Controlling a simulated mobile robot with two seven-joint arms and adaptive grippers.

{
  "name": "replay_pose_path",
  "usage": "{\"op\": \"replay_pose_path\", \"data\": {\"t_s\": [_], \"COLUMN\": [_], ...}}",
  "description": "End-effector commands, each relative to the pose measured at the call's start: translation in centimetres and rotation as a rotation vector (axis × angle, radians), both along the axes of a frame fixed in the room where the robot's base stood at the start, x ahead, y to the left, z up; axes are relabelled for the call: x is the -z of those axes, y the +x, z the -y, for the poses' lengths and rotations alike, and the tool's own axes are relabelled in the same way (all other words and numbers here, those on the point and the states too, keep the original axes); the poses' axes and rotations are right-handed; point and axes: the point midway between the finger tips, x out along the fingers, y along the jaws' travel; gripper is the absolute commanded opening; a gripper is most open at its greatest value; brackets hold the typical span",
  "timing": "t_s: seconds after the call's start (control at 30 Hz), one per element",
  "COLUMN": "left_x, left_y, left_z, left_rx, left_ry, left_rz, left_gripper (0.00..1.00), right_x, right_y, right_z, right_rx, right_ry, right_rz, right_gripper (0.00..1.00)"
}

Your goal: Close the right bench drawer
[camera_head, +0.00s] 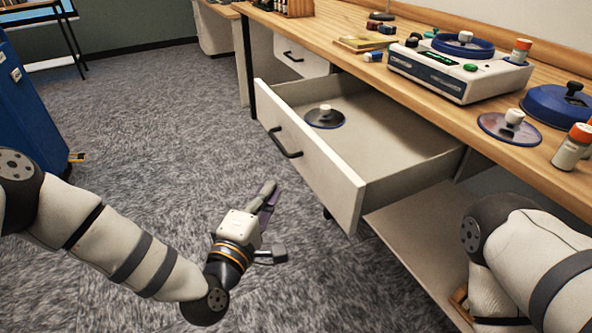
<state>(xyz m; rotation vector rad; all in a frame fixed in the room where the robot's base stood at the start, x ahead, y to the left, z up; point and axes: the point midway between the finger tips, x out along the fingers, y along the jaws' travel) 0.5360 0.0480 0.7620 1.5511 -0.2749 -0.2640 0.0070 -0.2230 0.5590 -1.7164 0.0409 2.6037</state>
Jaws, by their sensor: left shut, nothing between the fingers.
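The right bench drawer (322,172) is pulled far out from under the wooden bench. Its white front has a dark bar handle (284,143). My left gripper (268,191) is shut and empty, over the floor in front of the drawer front. It appears below the handle in the picture and apart from the drawer. My right arm comes in at the lower right, beside the open drawer; its gripper is out of sight.
The benchtop (405,93) carries a white device (459,70), a blue-lidded disc (560,104), another knobbed disc (509,127) and orange-capped bottles (573,148). A second drawer (300,60) farther left is closed. A lower shelf (420,235) lies below. Carpet in front is clear.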

Motion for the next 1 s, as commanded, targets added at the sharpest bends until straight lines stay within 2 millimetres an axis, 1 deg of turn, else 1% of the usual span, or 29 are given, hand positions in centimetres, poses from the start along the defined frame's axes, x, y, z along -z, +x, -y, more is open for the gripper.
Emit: {"op": "replay_pose_path", "data": {"t_s": [0.03, 0.2, 0.27, 0.3, 0.4, 0.53, 0.67, 1.0], "left_x": [0.1, 0.3, 0.3, 0.3, 0.1, 0.2, 0.2, 0.2], "left_y": [1.0, 4.5, 5.6, 6.0, 6.6, 7.2, 7.4, 7.3], "left_z": [0.4, 1.7, 2.1, 2.7, 4.3, 5.4, 5.7, 5.7], "left_rx": [-0.001, 0.001, 0.001, 0.003, 0.003, 0.003, 0.001, 0.002], "left_ry": [0.0, 0.002, 0.002, 0.003, 0.001, 0.003, 0.003, 0.003], "left_rz": [0.001, -0.002, -0.003, -0.005, -0.004, -0.005, -0.006, -0.006], "left_gripper": [0.0, 0.0, 0.0, 0.0, 0.0, 0.0, 0.0, 0.0], "right_x": [0.1, 0.5, 0.7, 0.7, 0.6, 0.7, 0.7, 0.7], "right_y": [-0.1, -0.4, -0.5, -0.5, -0.5, -0.6, -0.6, -0.6], "right_z": [0.0, 0.0, 0.0, 0.0, 0.0, 0.0, 0.0, 0.0], "right_rx": [0.0, 0.0, -0.001, -0.001, -0.001, -0.001, -0.001, -0.001], "right_ry": [0.0, 0.0, 0.0, 0.0, 0.0, 0.0, 0.0, 0.0], "right_rz": [-0.004, -0.013, -0.017, -0.017, -0.016, -0.017, -0.018, -0.018], "right_gripper": [0.44, 0.44, 0.44, 0.44, 0.44, 0.44, 0.44, 0.44]}}
